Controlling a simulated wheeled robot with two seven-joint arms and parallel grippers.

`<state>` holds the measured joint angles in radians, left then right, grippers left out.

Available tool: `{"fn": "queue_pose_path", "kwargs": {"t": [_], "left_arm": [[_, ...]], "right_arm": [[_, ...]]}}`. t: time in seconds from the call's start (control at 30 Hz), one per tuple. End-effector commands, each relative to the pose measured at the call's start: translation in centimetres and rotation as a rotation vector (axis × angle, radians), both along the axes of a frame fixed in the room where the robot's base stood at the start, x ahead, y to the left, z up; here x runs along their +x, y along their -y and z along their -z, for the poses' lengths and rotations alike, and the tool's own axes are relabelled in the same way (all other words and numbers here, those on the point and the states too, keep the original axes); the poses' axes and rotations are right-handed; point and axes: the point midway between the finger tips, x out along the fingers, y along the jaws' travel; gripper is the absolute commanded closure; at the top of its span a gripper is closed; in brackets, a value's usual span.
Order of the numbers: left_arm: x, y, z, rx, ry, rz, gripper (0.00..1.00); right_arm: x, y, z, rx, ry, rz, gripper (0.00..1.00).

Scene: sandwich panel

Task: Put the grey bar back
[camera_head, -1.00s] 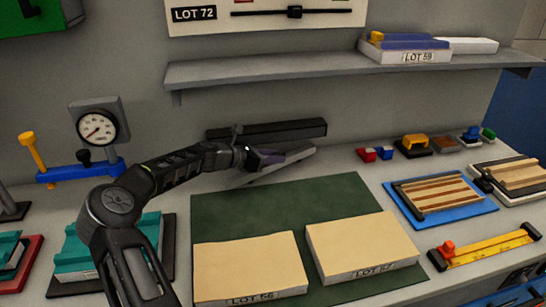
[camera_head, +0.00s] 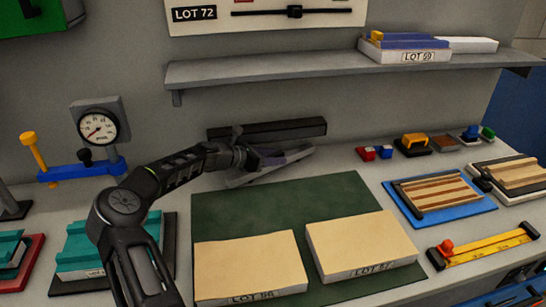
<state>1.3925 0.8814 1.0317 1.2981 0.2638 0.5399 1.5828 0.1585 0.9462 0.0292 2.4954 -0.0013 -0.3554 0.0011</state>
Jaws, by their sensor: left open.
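The grey bar (camera_head: 299,153) lies at a slant on the bench at the back, behind the green mat and just in front of a long dark block (camera_head: 280,128). My left gripper (camera_head: 272,160) reaches in from the left and is at the bar, with its jaws open. The gripper covers the middle of the bar, and I cannot tell whether the fingers touch it. My right gripper is not in view.
Two pale panels (camera_head: 249,264) (camera_head: 361,243) lie on the green mat (camera_head: 290,205). A blue tray with wooden strips (camera_head: 439,193) and a yellow level (camera_head: 485,247) are to the right. A shelf (camera_head: 300,70) overhangs the back. A gauge (camera_head: 97,127) stands left.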

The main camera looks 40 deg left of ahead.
Motion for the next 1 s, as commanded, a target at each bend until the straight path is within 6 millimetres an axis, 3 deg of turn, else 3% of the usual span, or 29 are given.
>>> {"fn": "queue_pose_path", "kwargs": {"t": [0.27,0.8,1.0], "left_arm": [[-0.8,-0.3,-0.4,0.002,-0.001,-0.001,0.53],[-9.4,-2.9,-4.0,0.003,-0.001,-0.002,0.53],[-10.6,-3.1,-4.7,0.001,0.0,0.001,0.53]], "right_arm": [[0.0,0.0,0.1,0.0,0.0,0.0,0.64],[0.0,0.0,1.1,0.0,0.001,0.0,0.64],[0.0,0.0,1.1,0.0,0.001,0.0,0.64]]}}
